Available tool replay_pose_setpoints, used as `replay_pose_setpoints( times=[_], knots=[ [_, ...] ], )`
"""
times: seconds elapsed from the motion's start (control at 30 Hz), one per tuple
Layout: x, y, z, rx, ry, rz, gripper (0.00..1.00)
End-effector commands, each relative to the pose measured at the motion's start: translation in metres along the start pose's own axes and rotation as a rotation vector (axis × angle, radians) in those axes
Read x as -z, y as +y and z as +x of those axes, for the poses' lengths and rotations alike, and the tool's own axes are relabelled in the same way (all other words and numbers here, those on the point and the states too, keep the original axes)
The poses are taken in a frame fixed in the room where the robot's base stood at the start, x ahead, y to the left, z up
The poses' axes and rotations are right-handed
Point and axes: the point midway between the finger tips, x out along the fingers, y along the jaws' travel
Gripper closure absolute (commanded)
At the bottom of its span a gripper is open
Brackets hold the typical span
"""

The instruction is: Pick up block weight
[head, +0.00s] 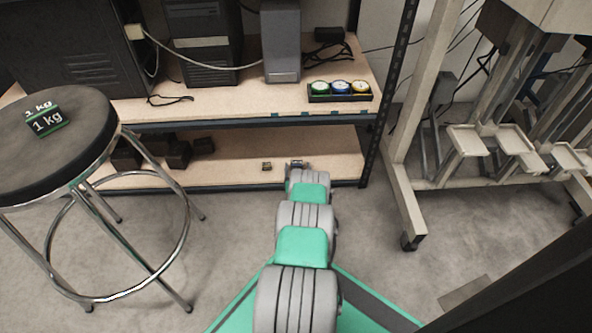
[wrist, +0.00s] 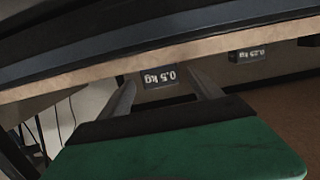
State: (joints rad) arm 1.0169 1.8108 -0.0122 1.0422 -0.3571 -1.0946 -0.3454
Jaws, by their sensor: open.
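In the wrist view, which looks upside down, a dark block weight (wrist: 160,81) marked 0.5 kg lies straight ahead, between the lines of the two fingers. My gripper (wrist: 164,88) is open; I cannot tell whether its fingers reach beside the block. A second dark block (wrist: 247,55), marked 0.25 kg, is to the right in that view. In the head view my gripper (head: 297,165) is at the lower shelf, hiding what is in front of it. A small block (head: 267,166) sits just left of it. A green 1 kg block (head: 46,121) rests on the stool.
The lower shelf (head: 235,172) holds dark blocks (head: 175,153) at its left. The upper shelf (head: 225,105) overhangs it, carrying a tray of coloured round items (head: 340,90). The stool (head: 70,180) stands left; a pale wheeled frame (head: 410,190) stands right.

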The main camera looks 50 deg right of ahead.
Motion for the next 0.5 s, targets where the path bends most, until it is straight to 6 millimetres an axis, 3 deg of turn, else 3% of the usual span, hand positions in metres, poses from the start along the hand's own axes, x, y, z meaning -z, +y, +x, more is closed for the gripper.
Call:
replay_pose_setpoints(
  times=[0.1,0.27,0.5],
  knots=[
    [-0.0028,-0.0011,0.0101,0.001,-0.002,0.001,0.26],
    [-0.0004,-0.002,0.0101,0.002,-0.003,0.001,0.26],
    [-0.0003,-0.0031,0.01,0.004,-0.003,0.001,0.44]
  ],
)
